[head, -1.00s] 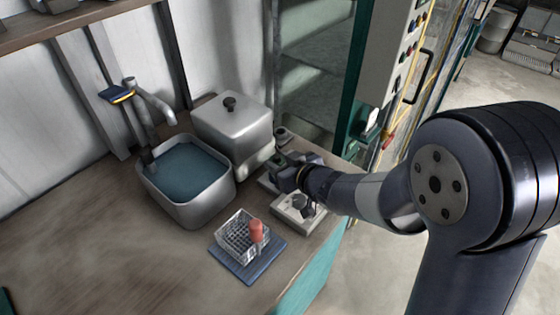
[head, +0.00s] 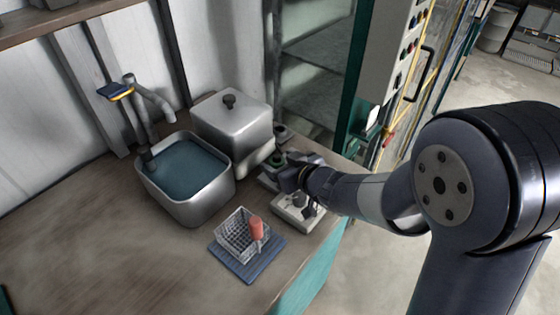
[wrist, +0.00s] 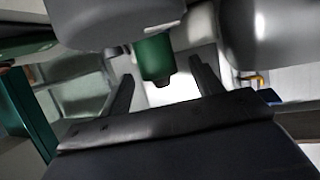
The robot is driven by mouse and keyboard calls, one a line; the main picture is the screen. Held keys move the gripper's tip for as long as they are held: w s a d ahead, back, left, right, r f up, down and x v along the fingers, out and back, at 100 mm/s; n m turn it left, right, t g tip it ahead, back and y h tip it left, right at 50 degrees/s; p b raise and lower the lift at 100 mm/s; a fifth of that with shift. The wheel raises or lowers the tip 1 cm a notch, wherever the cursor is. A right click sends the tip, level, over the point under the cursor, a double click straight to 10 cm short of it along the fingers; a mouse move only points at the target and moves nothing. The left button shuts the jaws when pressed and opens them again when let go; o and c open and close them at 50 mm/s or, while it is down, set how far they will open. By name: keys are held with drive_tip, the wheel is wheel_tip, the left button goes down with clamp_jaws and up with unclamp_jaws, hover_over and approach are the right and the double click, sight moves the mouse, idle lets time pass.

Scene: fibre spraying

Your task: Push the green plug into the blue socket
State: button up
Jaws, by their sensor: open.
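The green plug (wrist: 155,55) is a short cylinder with a small dark tip. In the wrist view it lies ahead of my gripper (wrist: 161,72), between the two spread fingers, with gaps showing at both sides. In the head view a small green part (head: 277,159) shows just beside my gripper (head: 284,170) at the back right of the bench; it looks like the same plug. My gripper is open and holds nothing. I cannot make out a blue socket in either view; my gripper and wrist hide part of that area.
A pale box (head: 297,214) stands just in front of my wrist. A lidded metal container (head: 232,125) and a water-filled basin (head: 208,212) stand to the left. The front left bench is clear.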

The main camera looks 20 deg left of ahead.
drive_tip(key=p+v, duration=0.1)
drive_tip(key=v, duration=0.9)
drive_tip(key=shift+s+d, duration=0.1)
drive_tip(key=shift+d, duration=0.1)
drive_tip(key=shift+a, duration=0.1)
drive_tip(key=b+x, duration=0.1)
drive_tip(key=x, duration=0.9)
drive_tip(key=shift+a, duration=0.25)
drive_tip(key=shift+w+a+r, duration=0.1)
drive_tip(key=shift+w+r, duration=0.1)
drive_tip(key=shift+r+p, duration=0.2)
drive_tip(key=shift+p, duration=0.2)
drive_tip(key=shift+f, duration=0.15)
